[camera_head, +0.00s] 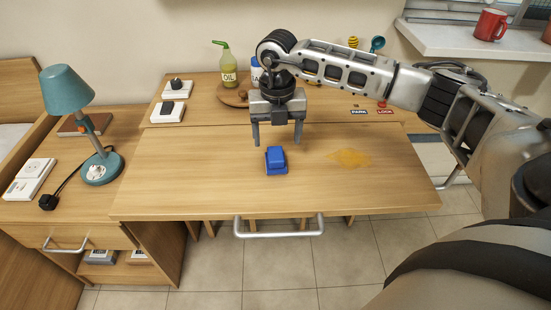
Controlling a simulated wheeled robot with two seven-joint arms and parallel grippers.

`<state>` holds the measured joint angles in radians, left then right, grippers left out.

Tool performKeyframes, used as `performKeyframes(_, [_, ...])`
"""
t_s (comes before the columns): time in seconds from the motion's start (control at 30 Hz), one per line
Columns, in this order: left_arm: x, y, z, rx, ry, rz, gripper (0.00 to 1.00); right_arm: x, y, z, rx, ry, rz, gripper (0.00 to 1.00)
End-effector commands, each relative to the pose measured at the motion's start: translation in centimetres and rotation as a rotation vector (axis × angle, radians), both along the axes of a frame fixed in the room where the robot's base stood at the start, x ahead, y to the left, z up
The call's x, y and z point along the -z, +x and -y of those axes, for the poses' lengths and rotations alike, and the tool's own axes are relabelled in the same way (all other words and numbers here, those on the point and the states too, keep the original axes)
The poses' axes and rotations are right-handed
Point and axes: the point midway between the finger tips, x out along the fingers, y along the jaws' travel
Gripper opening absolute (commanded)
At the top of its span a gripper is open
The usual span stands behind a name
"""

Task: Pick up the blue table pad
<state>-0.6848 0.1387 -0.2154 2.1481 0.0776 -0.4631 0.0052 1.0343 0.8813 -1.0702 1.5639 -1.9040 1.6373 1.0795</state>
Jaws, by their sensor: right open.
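The blue table pad (276,163) is a small blue block-like thing lying on the wooden table (190,178), near the middle. My right gripper (277,144) points down with its two fingers apart, one on each side above the pad's far end. It is open and holds nothing. I cannot tell its exact height over the pad. My left gripper is not in view.
A green oil bottle (228,66) stands on a round board behind. A teal lamp (75,105) stands on the left cabinet. A metal handle (280,233) runs along the table's front. The table's left part is clear.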

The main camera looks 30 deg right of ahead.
Motion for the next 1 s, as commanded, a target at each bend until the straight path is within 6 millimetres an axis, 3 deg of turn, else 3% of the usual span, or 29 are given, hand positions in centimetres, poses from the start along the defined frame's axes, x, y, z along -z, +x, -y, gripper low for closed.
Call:
performKeyframes(0.27, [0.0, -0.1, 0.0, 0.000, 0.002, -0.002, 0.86, 2.2, 0.1, -0.1, -0.002, 0.001, 0.000, 0.71])
performKeyframes(0.53, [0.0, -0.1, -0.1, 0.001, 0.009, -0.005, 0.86, 6.1, 0.6, 0.0, -0.002, 0.002, -0.002, 0.71])
performKeyframes(0.87, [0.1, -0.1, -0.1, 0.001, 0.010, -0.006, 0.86, 6.8, 0.6, 0.0, -0.003, 0.002, 0.002, 0.71])
performKeyframes(1.0, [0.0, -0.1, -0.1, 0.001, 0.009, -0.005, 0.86, 6.8, 0.6, 0.0, -0.002, 0.002, 0.001, 0.32])
